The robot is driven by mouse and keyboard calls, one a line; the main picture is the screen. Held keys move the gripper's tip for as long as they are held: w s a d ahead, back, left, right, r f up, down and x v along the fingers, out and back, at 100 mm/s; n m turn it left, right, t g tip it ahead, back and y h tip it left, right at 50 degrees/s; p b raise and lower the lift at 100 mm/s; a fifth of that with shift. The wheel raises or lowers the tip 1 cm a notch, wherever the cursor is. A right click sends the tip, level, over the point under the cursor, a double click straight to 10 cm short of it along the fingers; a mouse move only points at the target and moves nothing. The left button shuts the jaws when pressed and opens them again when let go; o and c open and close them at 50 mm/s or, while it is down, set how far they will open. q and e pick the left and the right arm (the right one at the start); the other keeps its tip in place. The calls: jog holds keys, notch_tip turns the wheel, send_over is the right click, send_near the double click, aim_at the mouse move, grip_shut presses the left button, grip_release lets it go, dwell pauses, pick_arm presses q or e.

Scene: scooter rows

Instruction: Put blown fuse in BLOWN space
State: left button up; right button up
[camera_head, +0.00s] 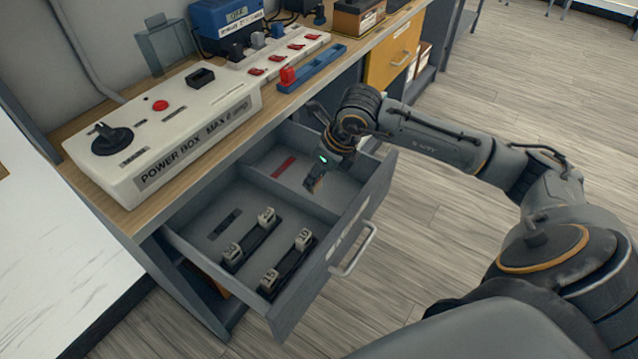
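An open grey drawer (376,205) has a divider (290,197) splitting it into two compartments. The far compartment has a red label strip (284,166) on its floor; its writing is too small to read. My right gripper (314,184) points down into this compartment, to the right of the red strip. Its fingers are small and dark, so I cannot tell whether they are shut or hold a fuse. The near compartment has a dark label strip (225,223) and several pale numbered fuses (266,217) on black holders. I cannot pick out a blown fuse. My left gripper is not in view.
A white power box (190,125) with a black knob stands on the wooden bench above the drawer. Beyond it are a power strip with red switches (297,46), a blue tray (312,70) and a blue charger box (228,22). The drawer handle (357,250) sticks out over clear floor.

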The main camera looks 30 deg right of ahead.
aim_at(319, 184)
jog(key=shift+w+d+f, duration=0.45)
jog(key=shift+d+f, duration=0.05)
jog(key=shift+f, duration=0.3)
notch_tip(319, 184, down, 3)
jog(key=shift+w+d+f, duration=0.1)
jog(key=shift+f, duration=0.05)
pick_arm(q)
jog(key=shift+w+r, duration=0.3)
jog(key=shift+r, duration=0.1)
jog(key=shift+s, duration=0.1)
pick_arm(e)
jog(key=shift+f, duration=0.1)
jog(key=o, duration=0.9)
jog(key=shift+c, duration=0.2)
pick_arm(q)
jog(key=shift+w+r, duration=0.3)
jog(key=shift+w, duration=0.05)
